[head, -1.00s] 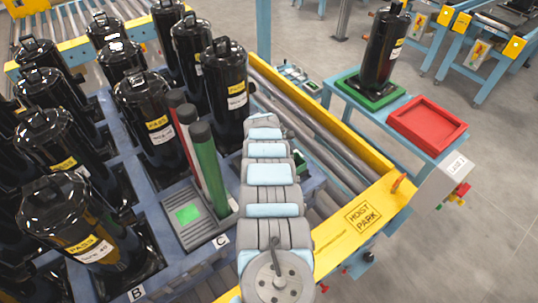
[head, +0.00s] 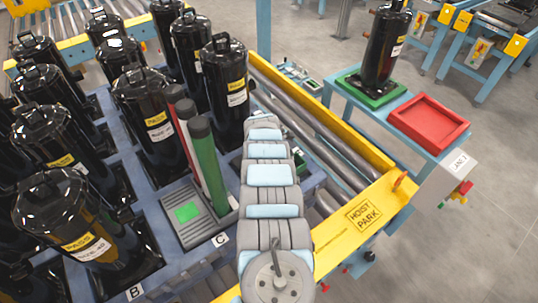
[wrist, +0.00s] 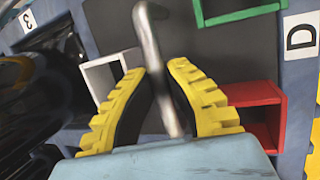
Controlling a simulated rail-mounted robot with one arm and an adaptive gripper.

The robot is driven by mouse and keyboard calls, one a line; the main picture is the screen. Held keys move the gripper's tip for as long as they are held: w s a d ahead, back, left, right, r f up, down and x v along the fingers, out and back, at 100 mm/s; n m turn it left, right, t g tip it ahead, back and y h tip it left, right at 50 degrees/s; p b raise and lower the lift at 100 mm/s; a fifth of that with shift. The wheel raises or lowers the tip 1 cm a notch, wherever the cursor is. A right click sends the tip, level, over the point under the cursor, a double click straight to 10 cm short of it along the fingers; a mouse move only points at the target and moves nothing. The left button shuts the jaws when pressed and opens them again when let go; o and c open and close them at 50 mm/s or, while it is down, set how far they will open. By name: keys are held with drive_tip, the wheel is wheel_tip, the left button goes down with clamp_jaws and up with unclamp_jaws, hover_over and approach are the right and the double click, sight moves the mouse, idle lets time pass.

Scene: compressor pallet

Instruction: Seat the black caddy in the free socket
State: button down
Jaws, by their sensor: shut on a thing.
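My gripper (wrist: 157,72) shows in the wrist view with its two yellow ribbed fingers on either side of a bent grey metal handle (wrist: 150,38). It is shut on that handle. Behind the handle lies a dark surface (wrist: 210,52), which looks like the black caddy, with a white-edged pocket (wrist: 104,76), a green-edged one (wrist: 240,10) and a red one (wrist: 262,112) around it. I cannot tell whether the caddy is seated or held above the socket. In the head view my arm hides the gripper and most of the caddy.
The blue pallet (head: 222,258) carries several black compressors (head: 150,120) and a grey box with upright tubes (head: 190,215) left of my arm. A yellow rail (head: 335,235) runs to the right. A red tray (head: 428,122) and another compressor (head: 384,50) stand beyond it.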

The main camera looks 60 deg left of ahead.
drive_tip(key=shift+f+b, duration=1.6)
drive_tip(key=shift+f, duration=0.05)
idle(0.3)
drive_tip(key=c, duration=1.2)
unclamp_jaws()
drive_tip(key=shift+w+a, duration=0.1)
drive_tip(key=shift+o, duration=0.2)
